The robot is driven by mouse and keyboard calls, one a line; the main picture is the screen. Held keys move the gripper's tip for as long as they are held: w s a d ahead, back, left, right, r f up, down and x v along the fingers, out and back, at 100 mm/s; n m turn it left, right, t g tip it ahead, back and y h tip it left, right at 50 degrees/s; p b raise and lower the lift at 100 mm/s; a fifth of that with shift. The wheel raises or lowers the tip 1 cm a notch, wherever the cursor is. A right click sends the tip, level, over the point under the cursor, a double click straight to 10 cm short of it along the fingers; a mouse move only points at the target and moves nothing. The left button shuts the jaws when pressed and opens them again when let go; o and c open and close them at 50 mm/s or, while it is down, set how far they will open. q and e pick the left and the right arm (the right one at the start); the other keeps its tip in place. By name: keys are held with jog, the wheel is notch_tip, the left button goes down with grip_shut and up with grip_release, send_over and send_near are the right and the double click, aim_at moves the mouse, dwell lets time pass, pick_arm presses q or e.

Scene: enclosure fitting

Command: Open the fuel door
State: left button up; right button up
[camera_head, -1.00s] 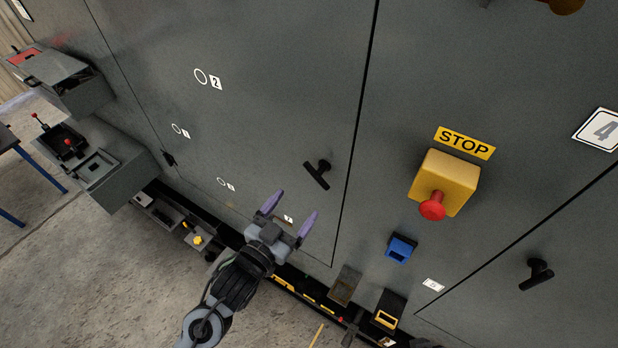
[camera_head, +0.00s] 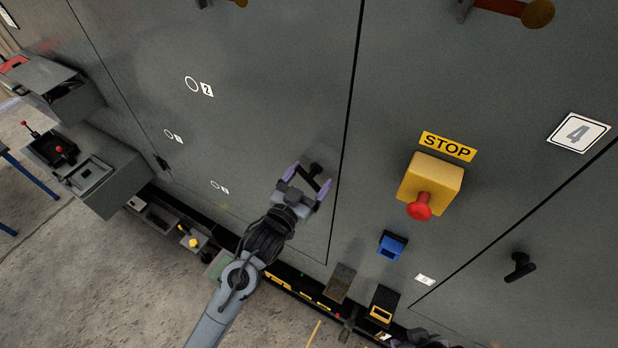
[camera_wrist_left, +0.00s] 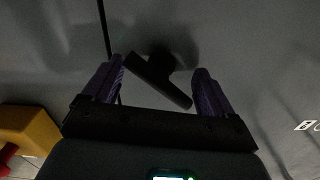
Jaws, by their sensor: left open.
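A large grey door panel (camera_head: 262,90) with a black T-shaped handle (camera_head: 315,169) fills the middle of the head view and looks closed. My left gripper (camera_head: 309,177) is open, with its purple fingers at the handle. In the left wrist view the handle (camera_wrist_left: 160,80) lies slanted between the spread fingers (camera_wrist_left: 160,68). I cannot tell whether either finger touches it. The gripper hides part of the handle in the head view. I cannot make out my right gripper in these views.
Right of the door seam are a yellow box with a red stop button (camera_head: 431,184), a blue holder (camera_head: 392,245) and a second black handle (camera_head: 519,267). Grey control boxes (camera_head: 118,182) jut out at the left. A low dark ledge with small items runs along the bottom.

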pick_arm(q)
grip_shut()
dwell(0.5)
